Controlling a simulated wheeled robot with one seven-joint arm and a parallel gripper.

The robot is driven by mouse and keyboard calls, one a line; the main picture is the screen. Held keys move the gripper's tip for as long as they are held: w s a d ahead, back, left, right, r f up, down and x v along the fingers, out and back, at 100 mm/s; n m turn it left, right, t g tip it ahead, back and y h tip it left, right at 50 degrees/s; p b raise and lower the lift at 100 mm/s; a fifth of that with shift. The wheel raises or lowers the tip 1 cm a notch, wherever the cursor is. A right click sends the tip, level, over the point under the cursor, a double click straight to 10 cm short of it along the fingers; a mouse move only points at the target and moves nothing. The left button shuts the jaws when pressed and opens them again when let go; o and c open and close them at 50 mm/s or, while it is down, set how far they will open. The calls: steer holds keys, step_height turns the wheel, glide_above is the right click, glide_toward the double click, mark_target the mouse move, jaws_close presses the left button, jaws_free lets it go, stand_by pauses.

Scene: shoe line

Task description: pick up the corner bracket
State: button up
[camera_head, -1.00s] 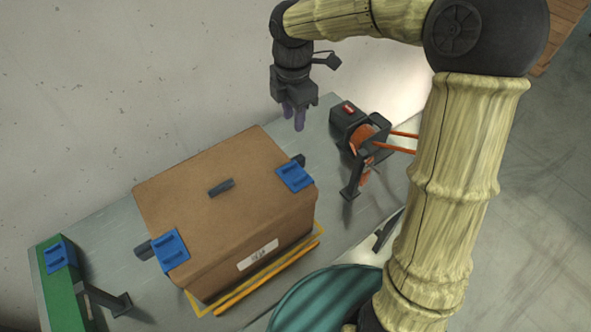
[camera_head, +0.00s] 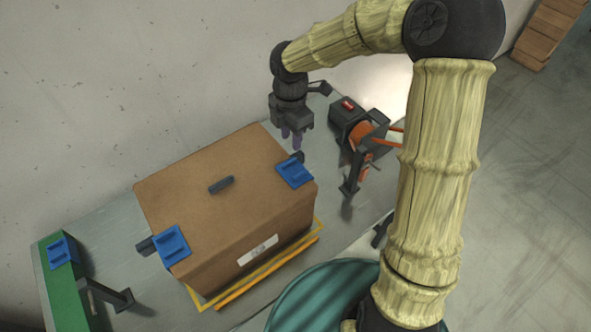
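Three blue corner brackets show in the head view. One bracket (camera_head: 295,173) sits on the right corner of a closed brown carton (camera_head: 225,215). Another bracket (camera_head: 171,248) sits on the carton's left front corner. A third bracket (camera_head: 61,252) lies at the far left on a green strip (camera_head: 72,296). My gripper (camera_head: 291,138) points down beyond the carton's right back edge, a little above the right bracket in the picture.
A black strapping device (camera_head: 347,118) with orange bands stands right of the carton. The carton stands within a yellow outline (camera_head: 268,272) on a grey table. A dark post (camera_head: 118,298) stands near the green strip. A concrete wall (camera_head: 120,90) rises behind.

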mark_target(291, 161)
step_height(291, 161, down, 4)
steer(key=shift+r, duration=0.15)
step_height(291, 161, down, 5)
steer(key=shift+a+f+p, duration=0.1)
steer(key=shift+a+p, duration=0.05)
steer(key=shift+p, duration=0.5)
steer(key=shift+c, duration=0.2)
jaws_close()
